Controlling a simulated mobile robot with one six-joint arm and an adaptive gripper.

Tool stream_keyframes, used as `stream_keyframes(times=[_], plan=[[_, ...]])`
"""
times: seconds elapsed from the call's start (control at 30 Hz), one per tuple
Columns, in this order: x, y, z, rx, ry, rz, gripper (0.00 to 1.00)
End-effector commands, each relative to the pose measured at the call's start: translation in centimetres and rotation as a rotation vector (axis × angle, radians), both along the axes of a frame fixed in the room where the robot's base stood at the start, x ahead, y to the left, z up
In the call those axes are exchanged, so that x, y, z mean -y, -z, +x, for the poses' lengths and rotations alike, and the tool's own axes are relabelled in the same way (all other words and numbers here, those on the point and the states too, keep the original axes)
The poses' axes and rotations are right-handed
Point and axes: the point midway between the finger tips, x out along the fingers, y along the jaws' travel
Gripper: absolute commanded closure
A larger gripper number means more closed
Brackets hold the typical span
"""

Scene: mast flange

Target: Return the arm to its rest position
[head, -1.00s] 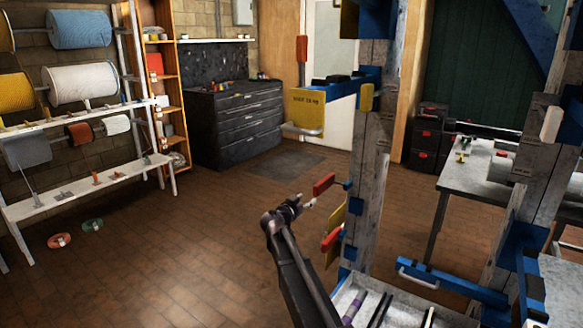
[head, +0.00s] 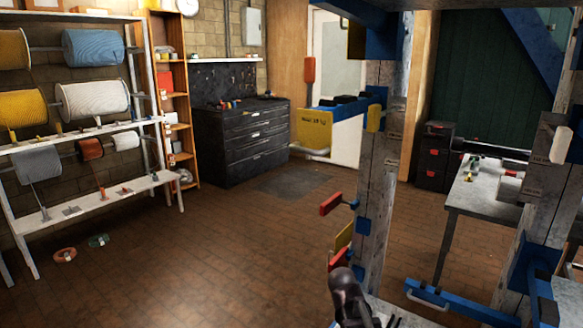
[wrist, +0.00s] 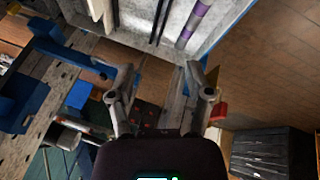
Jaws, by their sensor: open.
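My gripper (wrist: 157,82) shows in the wrist view with its two grey fingers spread apart and nothing between them. A dark part of my arm (head: 350,295) rises at the bottom edge of the head view, in front of the foot of the weathered post. The gripper itself cannot be made out in the head view. The wrist view faces downward past the post and blue brackets, with a pale tray (wrist: 215,22) holding a purple-banded rod at the top.
The weathered post (head: 378,190) carries blue brackets, a yellow plate (head: 313,122) and a red handle (head: 331,204) close to my arm. A second post and a grey table (head: 475,195) stand at the right. A spool rack (head: 150,182) stands at the left. The brown floor between is open.

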Motion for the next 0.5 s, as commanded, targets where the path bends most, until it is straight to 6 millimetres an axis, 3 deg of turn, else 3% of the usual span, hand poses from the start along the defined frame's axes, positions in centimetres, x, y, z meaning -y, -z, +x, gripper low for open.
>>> stream_keyframes(times=[0.03,0.1,0.5], plan=[[-0.1,0.4,-2.1,-0.043,-0.028,0.042,0.34],[-0.4,0.9,-3.8,-0.094,-0.071,0.098,0.34],[-2.5,1.8,-10.1,-0.245,-0.262,0.324,0.34]])
